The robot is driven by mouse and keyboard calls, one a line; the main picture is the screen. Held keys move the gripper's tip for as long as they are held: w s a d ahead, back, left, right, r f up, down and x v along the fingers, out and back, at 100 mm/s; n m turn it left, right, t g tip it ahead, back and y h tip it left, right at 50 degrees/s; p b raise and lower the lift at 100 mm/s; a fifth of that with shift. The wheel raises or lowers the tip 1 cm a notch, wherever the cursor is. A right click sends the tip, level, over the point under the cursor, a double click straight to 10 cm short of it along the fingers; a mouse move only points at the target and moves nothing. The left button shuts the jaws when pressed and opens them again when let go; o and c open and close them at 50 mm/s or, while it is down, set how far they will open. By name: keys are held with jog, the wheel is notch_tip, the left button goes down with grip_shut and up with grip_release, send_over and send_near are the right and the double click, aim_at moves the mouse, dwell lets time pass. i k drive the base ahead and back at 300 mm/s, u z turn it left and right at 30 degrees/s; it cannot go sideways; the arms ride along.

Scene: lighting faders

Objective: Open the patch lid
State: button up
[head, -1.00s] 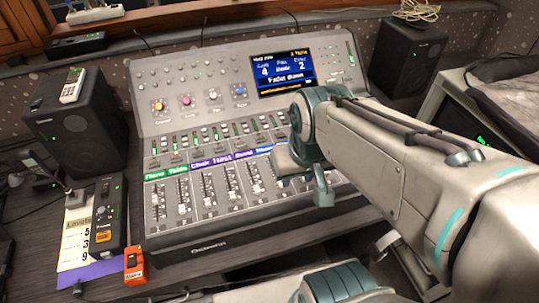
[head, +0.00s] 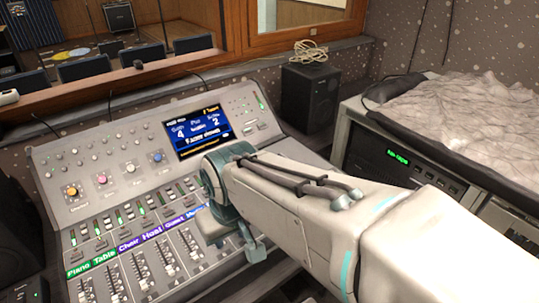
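I cannot pick out a patch lid for certain in the head view. The mixing console (head: 92,212) fills the left and middle, with a lit blue screen (head: 199,133) at its upper right. My gripper (head: 232,238) hangs over the console's right-hand faders, below the screen. My wrist and forearm cover the console's right part, so anything under them is hidden. The gripper's fingers are seen from behind and small, so their opening and any contact are unclear.
A rack cabinet (head: 352,118) with a green-lit unit (head: 404,163) stands right of the console, with a crumpled grey cover (head: 450,92) on top. A black speaker (head: 309,98) with a coiled cable (head: 308,52) stands behind. A window ledge (head: 110,82) runs along the back.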

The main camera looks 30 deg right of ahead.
aim_at(291, 149)
jog(key=z, duration=0.55)
jog(key=k, duration=0.65)
jog(key=z, duration=1.1)
jog(key=i, duration=1.15)
jog(key=u, duration=0.65)
